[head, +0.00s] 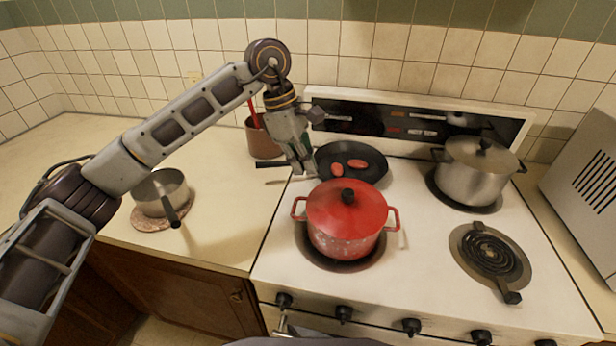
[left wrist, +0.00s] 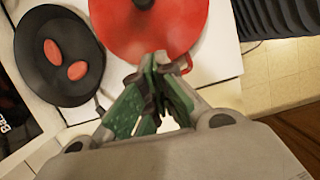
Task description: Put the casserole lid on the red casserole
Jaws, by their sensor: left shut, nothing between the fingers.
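The red casserole (head: 343,240) stands on the front left burner of the stove. The red casserole lid (head: 346,205), with a black knob, sits on top of it and looks level; the lid also shows in the left wrist view (left wrist: 150,28). My left gripper (head: 303,170) is above the stove's left side, just behind and left of the casserole. It is shut and empty; its green fingertips show together in the left wrist view (left wrist: 160,62), close to a casserole handle. I cannot tell whether they touch it. My right gripper is not in view.
A black pan (head: 345,172) with two red-brown pieces lies behind the casserole. A saucepan (head: 160,195) and brown crock (head: 262,140) stand on the left counter.

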